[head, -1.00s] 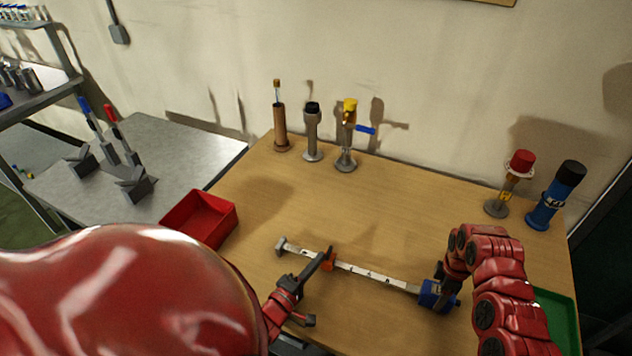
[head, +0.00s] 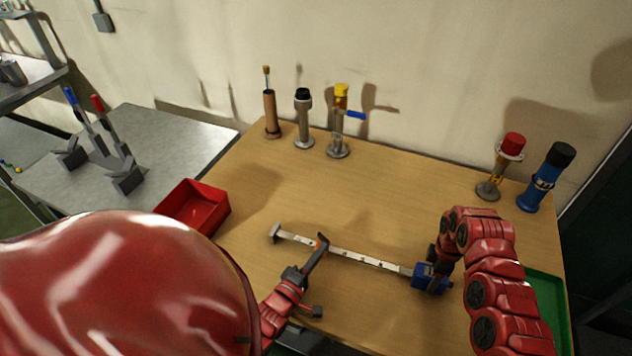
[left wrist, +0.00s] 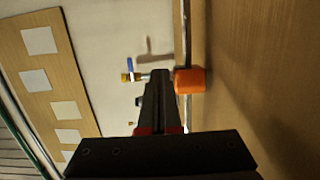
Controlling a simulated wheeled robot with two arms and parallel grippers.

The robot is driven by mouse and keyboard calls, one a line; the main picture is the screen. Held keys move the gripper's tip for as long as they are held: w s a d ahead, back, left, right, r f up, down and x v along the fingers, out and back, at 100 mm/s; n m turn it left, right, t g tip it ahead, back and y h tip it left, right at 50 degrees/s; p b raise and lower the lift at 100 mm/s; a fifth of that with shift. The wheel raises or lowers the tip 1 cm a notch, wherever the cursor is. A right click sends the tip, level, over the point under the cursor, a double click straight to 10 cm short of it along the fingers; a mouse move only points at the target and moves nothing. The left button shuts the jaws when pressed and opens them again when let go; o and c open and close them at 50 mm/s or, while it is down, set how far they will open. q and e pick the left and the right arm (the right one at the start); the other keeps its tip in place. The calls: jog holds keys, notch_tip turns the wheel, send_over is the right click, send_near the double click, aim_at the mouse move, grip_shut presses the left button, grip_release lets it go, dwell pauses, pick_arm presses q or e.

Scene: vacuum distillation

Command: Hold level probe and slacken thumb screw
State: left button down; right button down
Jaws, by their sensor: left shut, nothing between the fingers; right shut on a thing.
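The level probe is a pale marked rod (head: 355,256) lying across above the wooden table, with a grey end piece (head: 275,233) at its left and a blue head (head: 430,278) at its right. My right gripper (head: 437,268) is shut on the blue head, its fingers partly hidden by my arm. The orange thumb screw (head: 322,242) sits on the rod left of its middle; it also shows in the left wrist view (left wrist: 190,81). My left gripper (head: 321,246) is shut and empty, its tips right at the thumb screw. Whether they touch it I cannot tell.
A red bin (head: 195,207) stands at the table's left and a green tray (head: 547,300) at its right. Several upright fittings, one with a yellow cap (head: 341,91), stand along the back. A blue cylinder (head: 545,180) stands at the back right.

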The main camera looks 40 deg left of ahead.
pick_arm(q)
jog(key=n+y, duration=0.1)
jog(key=y, duration=0.1)
jog(key=d+n+g+y, duration=0.1)
jog(key=n+y, duration=0.1)
jog(key=w+n+g+y, duration=0.1)
jog(key=y, duration=0.1)
jog(key=shift+d, duration=0.15)
jog(key=shift+w+d+y, duration=0.3)
jog(key=shift+w+d, duration=0.05)
jog(key=shift+w, duration=0.5)
pick_arm(e)
jog(key=shift+a, duration=0.1)
pick_arm(q)
jog(key=shift+d, duration=0.1)
jog(key=shift+s+d, duration=0.1)
jog(key=shift+s, duration=0.3)
jog(key=v, duration=0.3)
jog(key=shift+s+d, duration=0.15)
jog(key=shift+d, duration=0.4)
jog(key=d, duration=0.8)
jog(key=shift+w+d, duration=0.25)
jog(key=shift+w, duration=0.15)
pick_arm(e)
jog(key=shift+c, duration=0.4)
grip_release()
